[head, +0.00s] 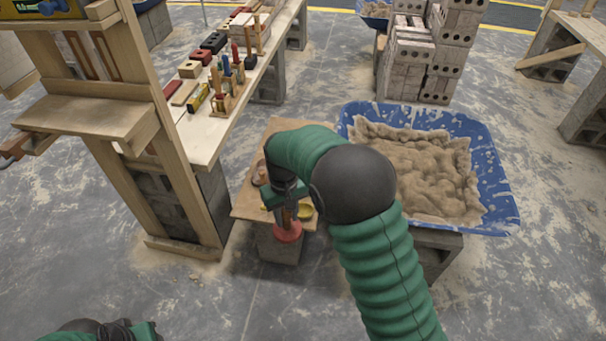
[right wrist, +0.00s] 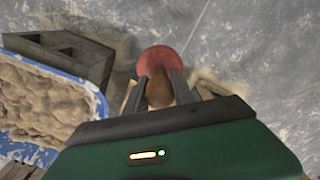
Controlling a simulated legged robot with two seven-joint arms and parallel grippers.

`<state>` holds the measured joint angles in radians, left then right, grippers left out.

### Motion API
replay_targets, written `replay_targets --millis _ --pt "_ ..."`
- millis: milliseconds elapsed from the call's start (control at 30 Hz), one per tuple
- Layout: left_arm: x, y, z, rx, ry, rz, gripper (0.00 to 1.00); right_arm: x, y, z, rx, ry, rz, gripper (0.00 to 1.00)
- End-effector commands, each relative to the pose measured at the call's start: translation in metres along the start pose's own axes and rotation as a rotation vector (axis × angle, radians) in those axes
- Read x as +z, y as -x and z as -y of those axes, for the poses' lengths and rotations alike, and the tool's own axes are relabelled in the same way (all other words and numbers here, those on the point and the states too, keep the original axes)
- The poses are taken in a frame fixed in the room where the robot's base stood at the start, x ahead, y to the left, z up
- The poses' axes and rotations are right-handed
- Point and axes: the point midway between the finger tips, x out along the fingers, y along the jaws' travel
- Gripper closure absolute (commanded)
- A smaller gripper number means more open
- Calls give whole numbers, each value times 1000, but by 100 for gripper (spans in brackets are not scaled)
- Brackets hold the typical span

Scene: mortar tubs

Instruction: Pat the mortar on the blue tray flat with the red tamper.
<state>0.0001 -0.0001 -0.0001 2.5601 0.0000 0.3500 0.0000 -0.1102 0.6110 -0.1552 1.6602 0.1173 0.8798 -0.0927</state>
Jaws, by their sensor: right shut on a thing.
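My right gripper (head: 284,207) is shut on the wooden handle of the red tamper (head: 288,233). The tamper's round red head hangs below the fingers, in front of a small board on blocks. In the right wrist view the red head (right wrist: 162,58) shows beyond the fingers, with the brown handle between them. The blue tray (head: 497,180) stands to the right of the gripper, and the lumpy mortar (head: 430,172) fills it. The tamper is apart from the mortar. Part of my left arm's end shows at the bottom left; its fingers are not clear.
The small board (head: 246,205) carries a few small things, partly hidden by my arm. A workbench (head: 205,140) with bricks and tools stands at the left, beside a wooden frame (head: 185,185). Stacked blocks (head: 412,60) stand behind the tray. The floor in front is clear.

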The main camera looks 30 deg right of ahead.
Motion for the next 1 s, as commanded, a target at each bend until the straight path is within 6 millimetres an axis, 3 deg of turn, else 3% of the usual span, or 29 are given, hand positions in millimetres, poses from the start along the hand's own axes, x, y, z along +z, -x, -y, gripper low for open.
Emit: replay_targets --millis 167,567,1000 --pt "-2 8 0 0 0 0 64 -11 1 -2 0 0 0 100" --pt "-1 6 0 0 0 0 64 -12 -1 -2 -1 0 -1 100" --pt "1 -4 0 0 0 0 64 -12 -25 -2 -1 -1 0 100"
